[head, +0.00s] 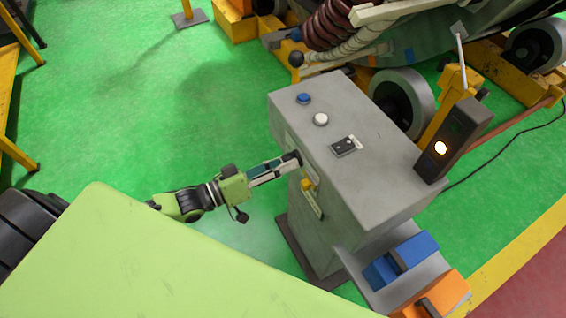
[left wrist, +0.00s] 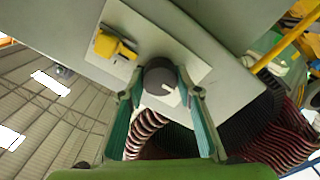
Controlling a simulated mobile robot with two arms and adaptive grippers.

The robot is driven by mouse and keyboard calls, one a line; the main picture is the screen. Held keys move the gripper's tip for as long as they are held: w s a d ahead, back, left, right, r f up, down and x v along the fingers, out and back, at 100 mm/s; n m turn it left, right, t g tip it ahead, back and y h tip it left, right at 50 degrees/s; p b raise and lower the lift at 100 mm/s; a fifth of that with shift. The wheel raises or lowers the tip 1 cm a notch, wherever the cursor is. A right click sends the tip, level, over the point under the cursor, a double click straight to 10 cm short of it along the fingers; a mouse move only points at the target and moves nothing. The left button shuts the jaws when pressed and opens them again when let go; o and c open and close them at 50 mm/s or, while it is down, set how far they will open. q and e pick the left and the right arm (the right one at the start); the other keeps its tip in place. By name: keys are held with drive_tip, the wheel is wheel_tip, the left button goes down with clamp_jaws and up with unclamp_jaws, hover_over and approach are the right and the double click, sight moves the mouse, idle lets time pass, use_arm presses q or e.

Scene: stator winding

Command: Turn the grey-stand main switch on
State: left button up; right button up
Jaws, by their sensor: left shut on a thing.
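The grey stand (head: 330,215) is right of centre in the head view. On its left side face is a dark round knob, which shows best in the left wrist view (left wrist: 158,72). It has a white pointer mark and sits on a pale plate (left wrist: 190,66). My left gripper (head: 288,161) reaches the stand from the left. In the left wrist view the fingers (left wrist: 161,92) close around the knob from both sides. The knob is mostly hidden by the gripper in the head view. My right gripper is not in view.
A yellow part (left wrist: 113,45) sits beside the knob on the same face. On the stand's top are a blue button (head: 304,98), a white button (head: 320,119) and a black rocker (head: 344,146). A signal box (head: 455,140) has an orange-white lamp lit. Green floor lies left.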

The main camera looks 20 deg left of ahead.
use_arm(q)
drive_tip(key=shift+s+m+p, duration=0.1)
drive_tip(key=shift+m+p, duration=1.65)
drive_tip(key=shift+m, duration=7.25)
drive_tip(key=o, duration=1.1)
